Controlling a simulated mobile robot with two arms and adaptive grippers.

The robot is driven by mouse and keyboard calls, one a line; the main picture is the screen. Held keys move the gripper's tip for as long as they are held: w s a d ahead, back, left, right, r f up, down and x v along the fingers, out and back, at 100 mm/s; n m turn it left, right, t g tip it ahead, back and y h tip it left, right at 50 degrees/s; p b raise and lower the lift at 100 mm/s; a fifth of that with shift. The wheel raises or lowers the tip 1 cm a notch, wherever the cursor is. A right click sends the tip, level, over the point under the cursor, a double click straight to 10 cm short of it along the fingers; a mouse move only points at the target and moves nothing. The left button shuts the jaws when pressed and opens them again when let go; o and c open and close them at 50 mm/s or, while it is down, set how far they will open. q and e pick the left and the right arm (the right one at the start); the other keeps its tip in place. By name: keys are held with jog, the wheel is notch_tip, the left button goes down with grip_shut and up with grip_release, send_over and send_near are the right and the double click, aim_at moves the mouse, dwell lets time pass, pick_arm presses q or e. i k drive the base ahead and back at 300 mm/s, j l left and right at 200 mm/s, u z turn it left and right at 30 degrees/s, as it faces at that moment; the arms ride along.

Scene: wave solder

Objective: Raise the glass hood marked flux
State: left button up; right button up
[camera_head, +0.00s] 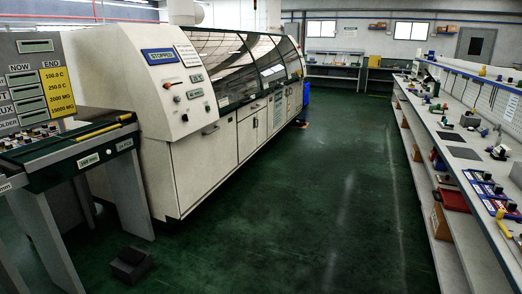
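A long cream wave solder machine (200,150) stands on the left side, running away from me. Its sloped upper front carries several dark glass hoods in a row, all appearing lowered. The nearest glass hood (222,62) is beside the control panel (180,82), and another hood (264,56) is farther along. Any flux marking is too small to read from here. A blue sign on the panel reads "STOPPED". Neither of my grippers is in view.
A conveyor table (70,150) with a yellow readout board (58,92) stands at the near left. A dark block (131,264) lies on the floor beside it. A long workbench (455,165) with tools runs along the right. The green floor (310,200) between is clear.

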aim_at(231, 47)
jog(key=i, duration=4.95)
jog(key=i+u, duration=0.15)
jog(key=i, duration=0.4)
jog(key=i+l+u, duration=0.15)
jog(key=i, duration=0.4)
jog(key=i+l+u, duration=0.2)
jog(key=i, duration=0.3)
